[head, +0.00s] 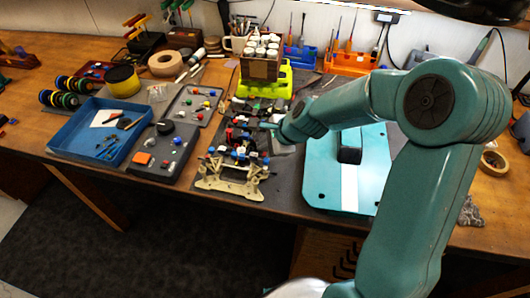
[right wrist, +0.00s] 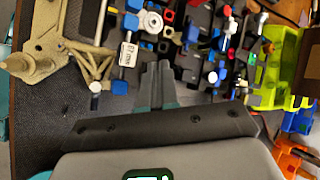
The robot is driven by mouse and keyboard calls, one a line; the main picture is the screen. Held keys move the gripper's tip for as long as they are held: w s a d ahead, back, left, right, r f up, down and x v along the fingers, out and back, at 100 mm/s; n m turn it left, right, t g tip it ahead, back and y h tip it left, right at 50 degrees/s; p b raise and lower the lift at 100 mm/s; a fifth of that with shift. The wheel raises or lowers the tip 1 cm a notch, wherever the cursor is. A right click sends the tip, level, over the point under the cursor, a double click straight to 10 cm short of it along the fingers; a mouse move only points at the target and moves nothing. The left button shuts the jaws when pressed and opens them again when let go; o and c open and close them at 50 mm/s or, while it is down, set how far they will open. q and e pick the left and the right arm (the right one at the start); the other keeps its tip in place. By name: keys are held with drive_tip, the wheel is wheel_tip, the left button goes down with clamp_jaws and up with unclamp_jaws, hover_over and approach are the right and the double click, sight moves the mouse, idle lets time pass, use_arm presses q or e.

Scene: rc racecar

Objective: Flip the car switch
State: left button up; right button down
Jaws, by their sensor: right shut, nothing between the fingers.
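The open car chassis (head: 238,141) lies on a dark mat on the bench, its beige bumper frame (head: 232,184) towards the front edge. Red, blue, white and black parts crowd it. In the right wrist view the chassis parts (right wrist: 190,35) fill the upper half, with the beige frame (right wrist: 40,50) at left. My right gripper (head: 268,126) is at the right side of the chassis; its fingers (right wrist: 160,78) are shut and empty, pointing at the parts. I cannot tell whether they touch. I cannot tell which part is the switch. My left gripper is not in view.
A teal car shell (head: 318,180) with a white stripe lies right of the chassis, partly behind my arm. A blue tray (head: 72,148) and a grey parts tray (head: 150,172) stand left. A lime-green stand (head: 272,87) holding a box of white-topped bottles is behind.

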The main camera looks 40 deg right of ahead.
sight(261, 154)
idle(0.7)
drive_tip(key=shift+d+f+b, duration=0.1)
drive_tip(key=shift+f+b, duration=0.35)
drive_tip(key=shift+s+f+b, duration=0.15)
drive_tip(key=shift+f+b, duration=0.15)
drive_tip(key=shift+b, duration=0.05)
idle(0.3)
drive_tip(key=shift+r, duration=0.1)
drive_tip(key=shift+r+p, duration=0.65)
drive_tip(key=shift+p, duration=0.25)
drive_tip(key=shift+w, duration=0.2)
drive_tip(key=r+p, duration=0.1)
drive_tip(key=p, duration=0.1)
drive_tip(key=r+p, duration=0.1)
drive_tip(key=r, duration=0.1)
drive_tip(key=r+p, duration=0.2)
drive_tip(key=shift+w+a+p, duration=0.3)
drive_tip(key=shift+a+p, duration=0.05)
drive_tip(key=shift+a, duration=0.05)
